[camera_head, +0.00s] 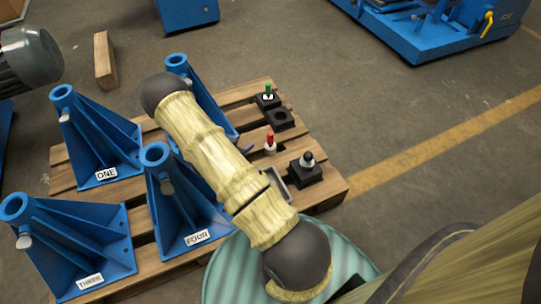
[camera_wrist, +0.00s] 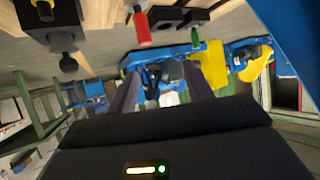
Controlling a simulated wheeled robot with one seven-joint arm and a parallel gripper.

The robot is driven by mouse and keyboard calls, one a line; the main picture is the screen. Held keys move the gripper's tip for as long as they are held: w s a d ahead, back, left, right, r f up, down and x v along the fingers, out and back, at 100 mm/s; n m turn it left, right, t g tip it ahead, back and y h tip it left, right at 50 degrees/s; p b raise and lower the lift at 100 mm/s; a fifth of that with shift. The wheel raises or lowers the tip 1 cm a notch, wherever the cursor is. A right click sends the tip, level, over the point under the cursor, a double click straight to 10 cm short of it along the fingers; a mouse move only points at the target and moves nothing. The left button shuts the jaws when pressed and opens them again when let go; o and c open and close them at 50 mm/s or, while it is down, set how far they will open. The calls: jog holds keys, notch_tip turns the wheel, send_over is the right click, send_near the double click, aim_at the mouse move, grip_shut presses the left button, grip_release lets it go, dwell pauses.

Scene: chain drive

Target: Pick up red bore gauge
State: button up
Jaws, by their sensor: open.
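The red bore gauge (camera_head: 270,138) has a red handle and a pale lower end. It stands upright on the wooden pallet (camera_head: 327,190), right of my arm in the head view. In the wrist view the red gauge (camera_wrist: 142,27) shows near the top edge, left of centre. My gripper (camera_wrist: 163,88) is open, with its two dark fingers apart and nothing seen between them. The red gauge is beyond the fingertips and off to their left, apart from them. In the head view my arm hides most of the gripper.
A green gauge (camera_head: 268,89) and a black gauge (camera_head: 307,158) stand in black blocks near the red one. An empty black block (camera_head: 280,119) lies behind it. A grey tray (camera_head: 276,184) is partly hidden by my arm. Blue labelled stands (camera_head: 95,140) crowd the pallet's left.

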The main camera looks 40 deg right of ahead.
aim_at(268, 139)
jog(key=shift+m+g+h, duration=0.3)
jog(key=shift+m+h, duration=0.1)
jog(key=shift+h, duration=0.3)
jog(key=f, duration=0.1)
jog(key=s+d+f+b, duration=0.1)
jog(key=f, duration=0.2)
jog(key=shift+s+d+f+b, duration=0.25)
jog(key=shift+s+f+b, duration=0.05)
jog(key=shift+s+f, duration=0.1)
jog(key=b+x, duration=0.6)
jog(key=x, duration=0.5)
jog(key=shift+d+f, duration=0.25)
jog(key=shift+w+d, duration=0.15)
jog(key=shift+d, duration=0.1)
